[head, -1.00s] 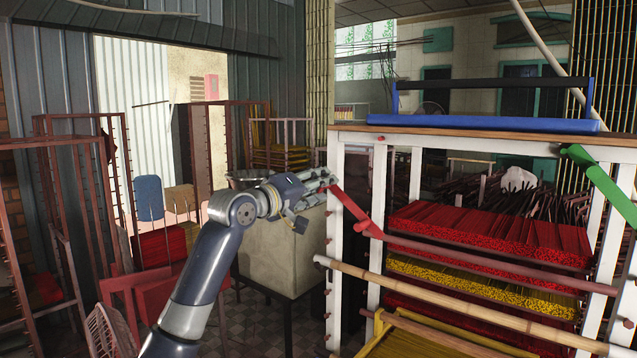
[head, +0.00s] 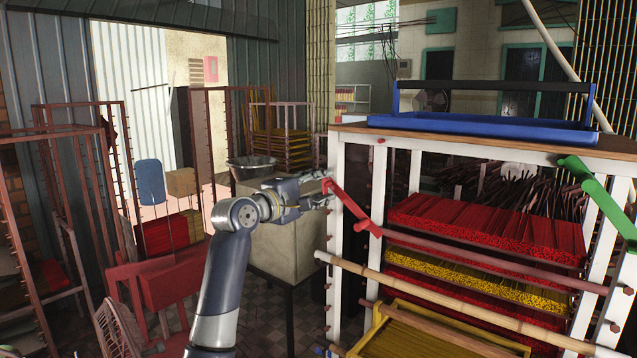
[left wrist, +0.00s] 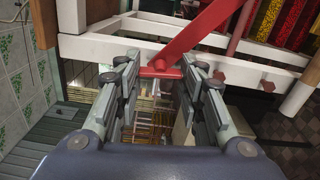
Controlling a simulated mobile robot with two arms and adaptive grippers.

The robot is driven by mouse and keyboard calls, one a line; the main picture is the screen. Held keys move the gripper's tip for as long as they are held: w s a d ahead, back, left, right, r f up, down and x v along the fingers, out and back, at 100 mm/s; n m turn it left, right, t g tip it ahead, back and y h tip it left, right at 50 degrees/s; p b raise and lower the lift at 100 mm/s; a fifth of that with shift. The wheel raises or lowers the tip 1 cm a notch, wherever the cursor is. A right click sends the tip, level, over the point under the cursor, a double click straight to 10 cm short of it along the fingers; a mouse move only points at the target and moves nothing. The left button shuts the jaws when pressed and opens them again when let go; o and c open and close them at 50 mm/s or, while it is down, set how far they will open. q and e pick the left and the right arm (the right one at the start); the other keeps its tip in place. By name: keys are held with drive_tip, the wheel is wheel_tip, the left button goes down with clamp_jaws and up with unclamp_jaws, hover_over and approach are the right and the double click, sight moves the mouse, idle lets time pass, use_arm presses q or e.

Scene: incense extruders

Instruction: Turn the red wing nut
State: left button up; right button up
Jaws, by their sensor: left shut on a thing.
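The red wing nut (left wrist: 160,71) shows in the left wrist view between the two fingertips, at the end of a slanting red bar (left wrist: 205,28). In the head view the red bar (head: 352,208) slopes down to the right from the upper left post of the white rack. My left gripper (head: 328,194) reaches the bar's upper left end from the left. In the left wrist view my left gripper (left wrist: 160,78) has its fingers on both sides of the nut and is shut on it. In the head view the nut is mostly hidden by the fingers. My right gripper is not in view.
The white rack (head: 337,240) holds red and yellow incense bundles (head: 490,225). A blue tray (head: 480,124) stands on top. A green bar (head: 600,195) is at its right. A bamboo pole (head: 440,295) crosses the front. A box-like stand (head: 275,235) is behind my left arm.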

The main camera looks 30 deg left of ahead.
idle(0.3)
use_arm(q)
drive_tip(key=o, duration=1.1)
drive_tip(key=shift+s, duration=0.15)
drive_tip(key=s, duration=0.7)
drive_tip(key=s+a, duration=0.1)
drive_tip(key=s, duration=0.3)
drive_tip(key=shift+s+f, duration=0.1)
drive_tip(key=shift+s, duration=0.25)
